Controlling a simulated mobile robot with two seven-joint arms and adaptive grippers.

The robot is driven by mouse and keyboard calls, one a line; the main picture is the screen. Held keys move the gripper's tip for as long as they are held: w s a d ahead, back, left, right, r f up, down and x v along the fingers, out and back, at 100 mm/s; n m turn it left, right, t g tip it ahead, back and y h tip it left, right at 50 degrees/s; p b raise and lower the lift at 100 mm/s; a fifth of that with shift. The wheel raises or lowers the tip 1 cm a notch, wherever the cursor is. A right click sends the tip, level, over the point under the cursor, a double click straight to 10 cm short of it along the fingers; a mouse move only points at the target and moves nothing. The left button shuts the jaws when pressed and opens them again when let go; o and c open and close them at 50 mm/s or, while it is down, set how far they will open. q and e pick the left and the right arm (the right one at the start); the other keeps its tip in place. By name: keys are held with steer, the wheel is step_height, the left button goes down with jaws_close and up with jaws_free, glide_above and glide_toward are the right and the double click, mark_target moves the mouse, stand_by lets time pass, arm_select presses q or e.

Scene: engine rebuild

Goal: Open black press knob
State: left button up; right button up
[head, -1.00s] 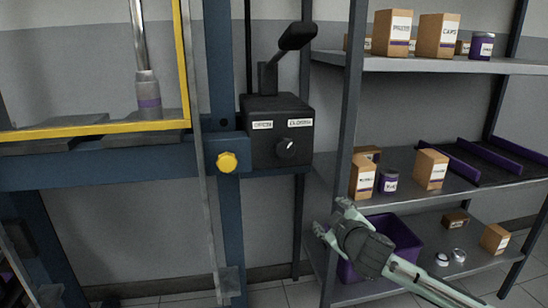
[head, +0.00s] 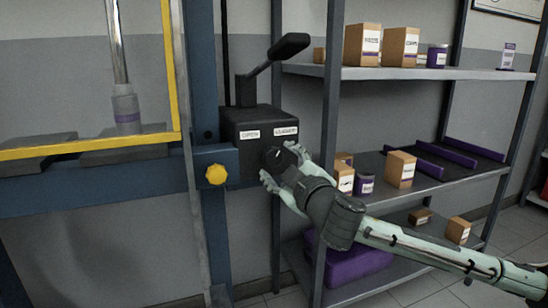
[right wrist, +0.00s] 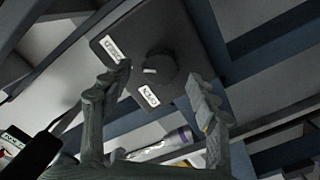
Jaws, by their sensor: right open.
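The black press knob (right wrist: 162,68) sits on the face of a black control box (head: 246,122), below OPEN and CLOSED labels in the head view. In the right wrist view its white mark faces left, on the side of the labels. My right gripper (head: 282,165) is open in front of the knob; its fingers (right wrist: 157,80) show on either side of the knob in the right wrist view. I cannot tell whether they touch it. In the head view the gripper partly hides the knob. My left gripper is not in view.
A black lever (head: 275,55) rises from the box. A yellow knob (head: 216,174) is on the blue press frame (head: 205,225) to the left. A shelf (head: 410,73) with cartons stands to the right, and its post (head: 332,100) is close to my right arm.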

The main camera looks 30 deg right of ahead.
mark_target(274, 158)
steer(key=shift+x, duration=1.7)
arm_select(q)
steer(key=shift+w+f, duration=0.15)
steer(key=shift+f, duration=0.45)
arm_select(e)
steer(key=c, duration=1.2)
steer(key=shift+o, duration=0.2)
